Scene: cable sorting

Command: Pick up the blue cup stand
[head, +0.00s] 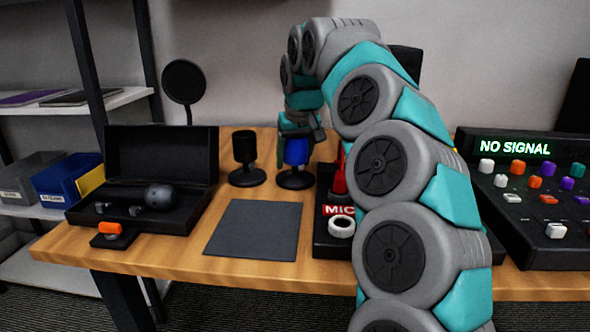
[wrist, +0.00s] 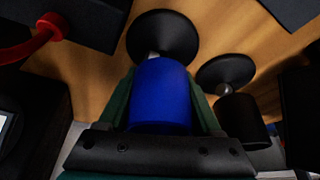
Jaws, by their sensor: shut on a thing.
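The blue cup stand (head: 296,152) has a blue cylinder on top of a short stem and a round black base. It stands upright near the back of the wooden table in the head view. My gripper (head: 297,131) comes down on it from above and is shut on the blue cylinder. In the wrist view the blue cup stand (wrist: 161,95) sits between the two green fingers of my gripper (wrist: 163,100). Its black base shows beyond the cylinder. I cannot tell whether the base is touching the table.
A black cup stand (head: 245,150) stands close by on the left. A dark square mat (head: 255,229) lies in front. An open black case (head: 100,210) with a microphone is at left. A black box labelled MIC with a red plug (head: 340,172) is at right, partly behind my arm.

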